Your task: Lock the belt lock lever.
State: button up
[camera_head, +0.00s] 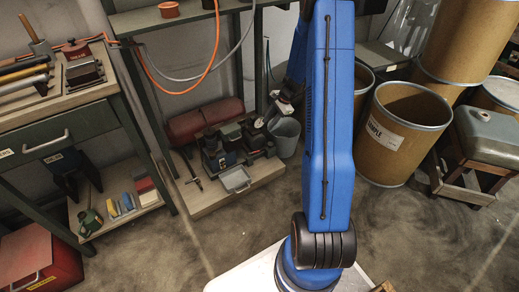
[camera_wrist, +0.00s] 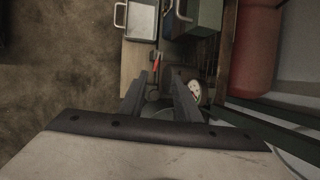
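My gripper (camera_head: 272,110) reaches down beside the right end of the low platform in the head view. In the wrist view its two dark fingers (camera_wrist: 158,90) stand apart, with a gap between them and nothing visibly held. I cannot pick out the belt lock lever with certainty in either view. A small red-tipped part (camera_wrist: 156,63) lies beyond the fingertips in the wrist view, apart from them. A round white-faced gauge (camera_wrist: 194,89) is just right of the right finger.
A grey bucket (camera_head: 285,138) stands beside the platform (camera_head: 262,177). Dark machines (camera_head: 219,155) and a red cylinder (camera_head: 205,119) crowd the platform. A metal tray (camera_head: 236,179) sits at its front. Large drums (camera_head: 396,135) stand on the right. The floor in front is clear.

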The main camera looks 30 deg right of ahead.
jog(key=m, duration=0.2)
send_near(259, 151)
jog(key=x, duration=0.7)
jog(key=shift+w+a+f, duration=0.15)
jog(key=shift+w+a, duration=0.15)
jog(key=shift+a, duration=0.1)
grip_shut()
